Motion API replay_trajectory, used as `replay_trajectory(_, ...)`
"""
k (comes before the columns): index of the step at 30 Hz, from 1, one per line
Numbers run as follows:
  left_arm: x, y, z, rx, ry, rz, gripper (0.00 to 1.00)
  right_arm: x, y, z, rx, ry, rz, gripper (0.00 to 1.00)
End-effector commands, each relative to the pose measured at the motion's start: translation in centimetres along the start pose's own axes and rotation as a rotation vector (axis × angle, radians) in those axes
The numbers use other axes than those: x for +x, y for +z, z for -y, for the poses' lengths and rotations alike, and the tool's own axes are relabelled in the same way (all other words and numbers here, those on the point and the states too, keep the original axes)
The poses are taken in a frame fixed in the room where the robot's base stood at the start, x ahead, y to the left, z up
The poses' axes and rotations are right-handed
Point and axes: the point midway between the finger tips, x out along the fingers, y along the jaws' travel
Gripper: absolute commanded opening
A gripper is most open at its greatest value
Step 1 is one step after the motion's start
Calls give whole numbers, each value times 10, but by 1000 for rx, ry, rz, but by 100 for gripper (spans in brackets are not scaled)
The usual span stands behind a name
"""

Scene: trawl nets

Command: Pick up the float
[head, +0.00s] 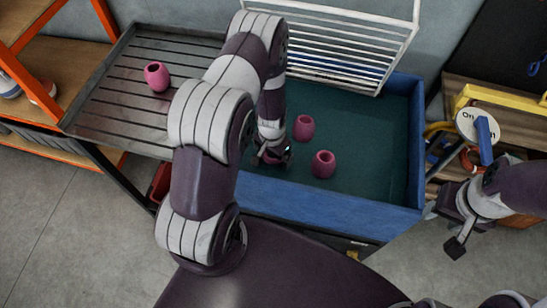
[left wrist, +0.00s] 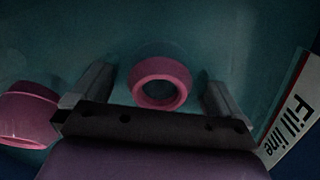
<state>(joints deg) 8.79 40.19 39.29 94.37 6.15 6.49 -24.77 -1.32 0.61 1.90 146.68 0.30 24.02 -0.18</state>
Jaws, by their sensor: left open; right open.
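Two pink hollow floats lie in the blue tub (head: 330,210), a farther one (head: 304,127) and a nearer one (head: 323,164). A third pink float (head: 157,76) stands on the dark slatted rack at the left. My left gripper (head: 275,156) is open, low inside the tub, left of the two floats. In the left wrist view a float (left wrist: 160,83) shows its open end between the two spread fingers, with neither finger touching it. Another float (left wrist: 25,115) is at the left edge of that view. My right gripper (head: 447,228) is open and empty, outside the tub at the right.
The slatted rack (head: 115,90) adjoins the tub on the left. A white wire frame (head: 345,50) stands at the tub's back edge. A "Fill line" label (left wrist: 294,107) is on the tub wall. A shelf with a round white sign (head: 478,125) is at the right.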

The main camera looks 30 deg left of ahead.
Motion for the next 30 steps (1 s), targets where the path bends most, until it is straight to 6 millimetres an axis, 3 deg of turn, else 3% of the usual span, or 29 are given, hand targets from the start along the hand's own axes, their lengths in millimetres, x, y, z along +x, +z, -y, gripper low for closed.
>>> replay_trajectory(8,8,0,0,0,0,-1,100,0,0,0,0,0,0,48)
replay_trajectory(14,8,0,0,0,0,-1,39,0,0,0,0,0,0,48)
replay_trajectory(23,2,-1,0,0,-1,-3,39,0,0,0,0,0,0,48)
replay_trajectory(30,-51,-2,0,1,-3,-7,39,1,0,0,0,0,0,48)
